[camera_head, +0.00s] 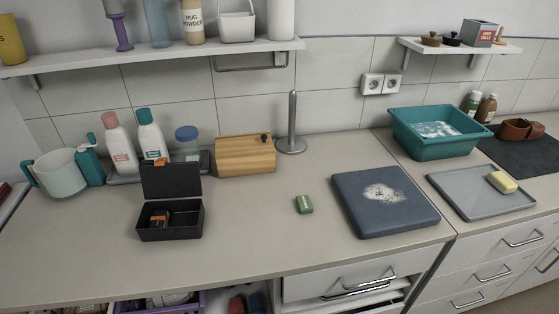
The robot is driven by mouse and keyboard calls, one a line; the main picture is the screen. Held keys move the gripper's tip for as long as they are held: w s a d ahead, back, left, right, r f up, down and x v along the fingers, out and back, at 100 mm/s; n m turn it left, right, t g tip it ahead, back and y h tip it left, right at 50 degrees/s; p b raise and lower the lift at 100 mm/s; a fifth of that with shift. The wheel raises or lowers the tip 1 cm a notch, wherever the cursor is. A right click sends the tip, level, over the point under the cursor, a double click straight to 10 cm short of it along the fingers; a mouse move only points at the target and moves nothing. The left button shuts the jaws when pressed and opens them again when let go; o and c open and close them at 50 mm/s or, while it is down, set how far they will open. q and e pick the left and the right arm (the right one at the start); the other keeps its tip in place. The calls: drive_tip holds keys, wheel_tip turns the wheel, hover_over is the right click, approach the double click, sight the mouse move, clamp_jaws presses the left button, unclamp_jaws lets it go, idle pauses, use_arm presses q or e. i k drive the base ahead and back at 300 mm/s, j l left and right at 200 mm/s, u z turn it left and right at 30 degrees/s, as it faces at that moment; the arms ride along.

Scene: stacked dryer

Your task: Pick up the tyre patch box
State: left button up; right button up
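A small green box (304,204) lies on the countertop near its middle, with free counter around it. It has a pale mark on its front, too small to read, so I cannot tell for certain that it is the tyre patch box. A black case (170,218) stands open to its left, lid up, with a dark and orange item (160,217) inside. A grey box with a red and white label (480,33) sits on the upper right shelf; its label is not readable. Neither of my grippers is in view.
A dark blue board with white powder (384,200) lies right of the green box. A wooden box (245,155) and an upright metal holder (291,125) stand behind. A teal basin (436,147) and grey tray (463,192) are at right. Open drawers show below the front edge.

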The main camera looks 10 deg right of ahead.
sight(305, 205)
drive_tip(key=k+l+u, duration=0.1)
drive_tip(key=l+u, duration=0.15)
drive_tip(key=k+l+u, duration=0.1)
drive_tip(key=l+u, duration=0.15)
drive_tip(key=l, duration=0.2)
drive_tip(key=k+l+u, duration=0.25)
drive_tip(key=l+u, duration=0.25)
drive_tip(key=k+l, duration=0.05)
drive_tip(key=l, duration=0.05)
